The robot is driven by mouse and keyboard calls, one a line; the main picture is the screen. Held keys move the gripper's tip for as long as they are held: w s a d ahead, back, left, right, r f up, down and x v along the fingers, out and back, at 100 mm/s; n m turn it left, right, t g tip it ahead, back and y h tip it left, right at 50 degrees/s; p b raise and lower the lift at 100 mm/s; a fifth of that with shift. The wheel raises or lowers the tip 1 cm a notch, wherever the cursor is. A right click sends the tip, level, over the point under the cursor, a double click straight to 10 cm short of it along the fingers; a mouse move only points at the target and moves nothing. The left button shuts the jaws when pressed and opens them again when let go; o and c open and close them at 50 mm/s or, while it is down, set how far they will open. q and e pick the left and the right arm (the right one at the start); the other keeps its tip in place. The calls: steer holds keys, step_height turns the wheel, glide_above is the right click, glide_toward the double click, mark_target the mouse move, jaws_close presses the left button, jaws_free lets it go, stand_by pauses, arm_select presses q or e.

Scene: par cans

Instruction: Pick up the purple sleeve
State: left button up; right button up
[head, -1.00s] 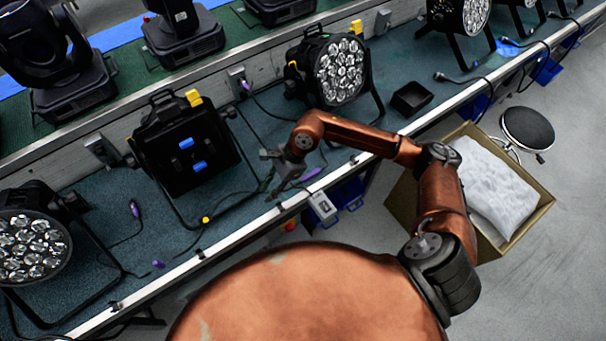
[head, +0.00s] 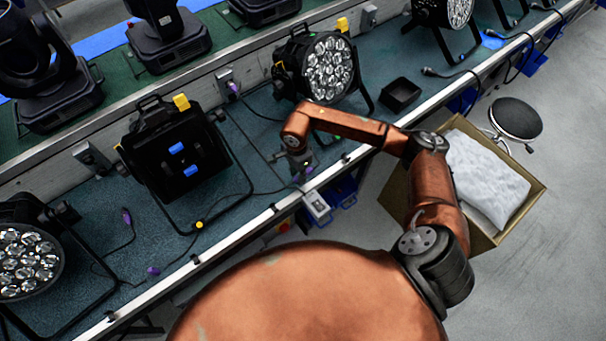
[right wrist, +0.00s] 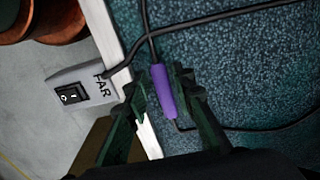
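The purple sleeve (right wrist: 163,92) sits on a black cable over the speckled blue-green bench top, close to the pale front edge. In the right wrist view it lies between the two dark fingers of my right gripper (right wrist: 157,84). The right finger is right beside it; a gap shows on the left finger's side. My right gripper is open around it. In the head view my right gripper (head: 301,170) is low over the bench edge and mostly hides the sleeve. My left gripper is not in view.
A grey switch box (right wrist: 78,92) is beside the bench edge, near the left finger. Stage lights (head: 328,67) and a black panel fixture (head: 178,160) stand on the bench. Other purple sleeves (head: 127,216) lie to the left. A cardboard box (head: 520,205) is on the floor.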

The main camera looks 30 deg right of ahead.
steer(key=shift+f, duration=0.3)
steer(key=c, duration=0.6)
steer(key=shift+r, duration=0.1)
steer(key=shift+r, duration=0.5)
step_height(320, 180, up, 2)
steer(key=shift+w+r, duration=0.1)
steer(key=shift+r, duration=0.05)
steer(key=s+r, duration=0.3)
steer(key=s, duration=0.1)
steer(key=s+a+r, duration=0.1)
steer(key=s+r, duration=0.2)
steer(key=s, duration=0.2)
steer(key=s+r+p, duration=0.1)
steer(key=s+r, duration=0.2)
steer(key=s, duration=0.2)
steer(key=shift+a+r, duration=0.2)
steer(key=shift+r, duration=0.1)
